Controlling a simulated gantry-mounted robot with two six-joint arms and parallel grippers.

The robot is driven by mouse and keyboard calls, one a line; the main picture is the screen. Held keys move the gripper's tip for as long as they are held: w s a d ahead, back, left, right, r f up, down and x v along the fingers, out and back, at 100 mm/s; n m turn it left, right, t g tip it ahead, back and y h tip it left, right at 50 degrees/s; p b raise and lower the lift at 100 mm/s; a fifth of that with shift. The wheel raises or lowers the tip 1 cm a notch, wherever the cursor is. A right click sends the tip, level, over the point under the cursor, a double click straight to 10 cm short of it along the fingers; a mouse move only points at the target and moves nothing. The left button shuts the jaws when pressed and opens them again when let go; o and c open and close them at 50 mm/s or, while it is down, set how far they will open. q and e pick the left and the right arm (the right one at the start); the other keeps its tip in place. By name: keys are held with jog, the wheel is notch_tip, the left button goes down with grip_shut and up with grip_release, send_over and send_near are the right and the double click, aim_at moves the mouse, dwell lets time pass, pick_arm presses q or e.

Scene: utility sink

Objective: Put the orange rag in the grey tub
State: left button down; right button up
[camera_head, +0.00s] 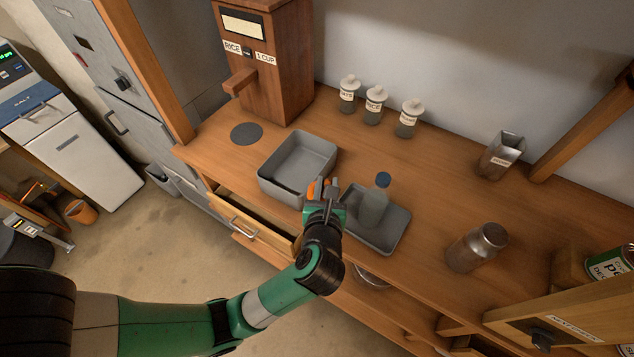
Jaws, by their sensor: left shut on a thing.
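The grey tub (299,166) stands on the wooden counter, left of centre, and looks empty in the part I can see. My left gripper (322,190) is at the tub's right side, near its front right corner. It is shut on the orange rag (312,190), of which only a small part shows beside the fingers. The rest of the rag is hidden by the gripper. I cannot tell whether the rag is over the tub's rim or just beside it. My right gripper is not in view.
A grey tray (389,236) with a bottle (373,205) on it is close right of my gripper. A drawer (250,222) stands open below the tub. Several lidded jars (374,105) stand behind.

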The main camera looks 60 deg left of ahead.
pick_arm(q)
jog(key=w+a+r+n+g+y+b, duration=0.1)
jog(key=a+r+n+g+y+b, duration=0.1)
jog(key=a+r+n+g+b, duration=0.3)
jog(key=m+t+p, duration=0.1)
jog(key=t+p, duration=0.1)
send_over(295, 171)
jog(key=shift+f, duration=7.45)
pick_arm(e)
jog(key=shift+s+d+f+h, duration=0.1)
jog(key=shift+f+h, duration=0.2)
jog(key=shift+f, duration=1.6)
pick_arm(q)
jog(key=shift+f, duration=0.6)
jog(key=c, duration=0.7)
grip_release()
jog(key=shift+o, duration=0.2)
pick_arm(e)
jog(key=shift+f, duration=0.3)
pick_arm(q)
jog(key=shift+r, duration=0.1)
